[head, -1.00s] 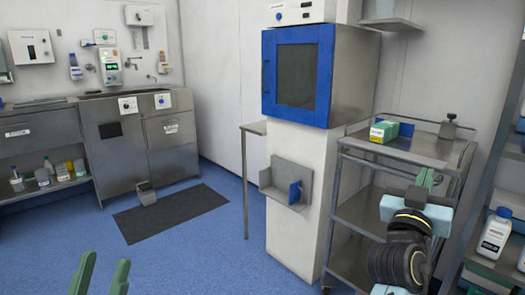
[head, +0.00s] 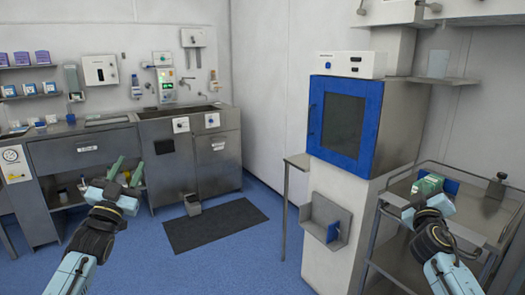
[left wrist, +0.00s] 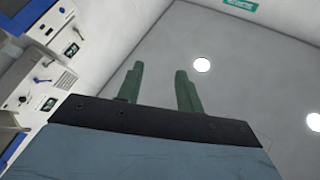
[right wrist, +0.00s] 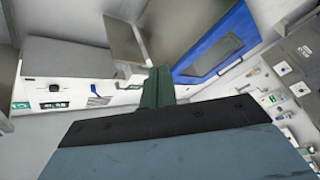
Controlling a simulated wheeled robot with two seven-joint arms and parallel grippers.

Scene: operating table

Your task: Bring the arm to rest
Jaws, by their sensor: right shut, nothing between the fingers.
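My left gripper (head: 126,170) is raised at the left of the head view, with its two green fingers apart and nothing between them. The left wrist view also shows the fingers (left wrist: 160,88) apart and empty, against the ceiling. My right gripper is at the right of the head view, in front of the steel cart (head: 478,212). In the right wrist view its fingers (right wrist: 158,87) are together and hold nothing.
A blue-framed cabinet (head: 345,124) stands on a white column between the arms. A small steel holder (head: 322,218) is on the column. A steel counter with a sink (head: 190,150) stands at the back left. A dark mat (head: 215,225) lies on open blue floor.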

